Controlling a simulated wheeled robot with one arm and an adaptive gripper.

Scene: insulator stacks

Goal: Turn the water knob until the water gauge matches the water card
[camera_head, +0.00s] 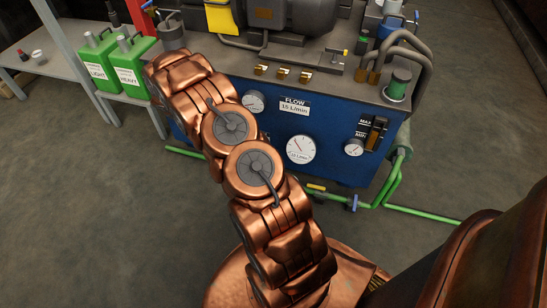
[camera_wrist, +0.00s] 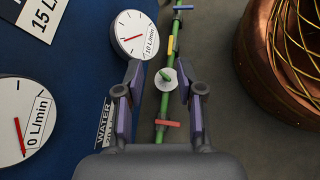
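In the wrist view, my gripper (camera_wrist: 160,76) is open and empty, with one finger on each side of a green pipe. Between the fingertips a pale round disc with a green lever (camera_wrist: 165,76) sits on the pipe; I cannot tell if it is the water knob. A WATER card (camera_wrist: 104,126) is partly hidden by the left finger, so its value is unreadable. One gauge (camera_wrist: 135,35) with a red needle is above the left finger, another (camera_wrist: 22,120) at the left edge. I cannot tell which is the water gauge. The head view does not show my gripper.
A red handle (camera_wrist: 168,123), a yellow handle (camera_wrist: 170,45) and a blue handle (camera_wrist: 183,7) sit along the pipe. The blue cabinet (camera_head: 330,115) carries a FLOW card (camera_head: 294,106) reading 15 L/min. Green canisters (camera_head: 128,68) stand at left.

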